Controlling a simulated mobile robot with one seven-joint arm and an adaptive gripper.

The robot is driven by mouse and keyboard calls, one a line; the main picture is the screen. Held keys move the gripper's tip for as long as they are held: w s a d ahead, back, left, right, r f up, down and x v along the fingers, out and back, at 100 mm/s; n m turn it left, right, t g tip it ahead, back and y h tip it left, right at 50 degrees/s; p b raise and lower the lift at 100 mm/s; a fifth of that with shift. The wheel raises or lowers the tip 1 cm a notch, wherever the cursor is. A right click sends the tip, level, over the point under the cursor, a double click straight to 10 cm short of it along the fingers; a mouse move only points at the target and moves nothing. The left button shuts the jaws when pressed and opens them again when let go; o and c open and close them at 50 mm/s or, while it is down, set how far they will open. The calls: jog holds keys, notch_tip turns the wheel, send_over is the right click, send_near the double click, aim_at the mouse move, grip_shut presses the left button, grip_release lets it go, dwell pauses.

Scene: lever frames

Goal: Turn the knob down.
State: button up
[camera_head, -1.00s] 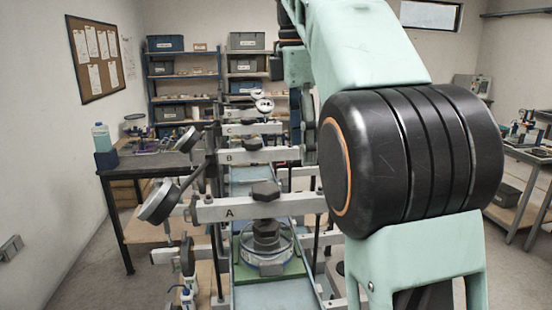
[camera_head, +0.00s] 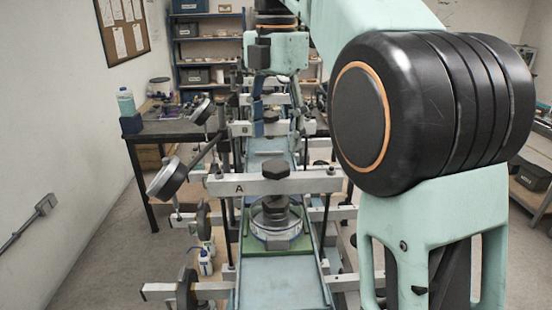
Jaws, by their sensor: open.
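Several lever frames stand in a row along a central track. The nearest, frame A, has a light crossbar (camera_head: 315,181) marked "A". A black hexagonal knob (camera_head: 276,170) sits on top of that bar. Below it a dark screw part presses down over a round clear dish (camera_head: 277,238) on a green plate (camera_head: 250,246). A round dial-like disc (camera_head: 168,178) tilts on a rod at the bar's left. My gripper (camera_head: 277,122) hangs beyond frame A, pointing down over the farther frames. Its two fingers are apart, with nothing seen between them. The farther knobs are partly hidden behind it.
My arm fills the right and hides much there. A dark table (camera_head: 165,130) with a blue-capped bottle (camera_head: 126,102) stands at the left back, with shelves (camera_head: 205,50) behind. A low bar (camera_head: 215,291) juts left near the front. The floor at the left is clear.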

aim_at(276, 165)
jog(key=shift+f, duration=3.1)
jog(key=shift+c, duration=0.6)
jog(key=c, duration=1)
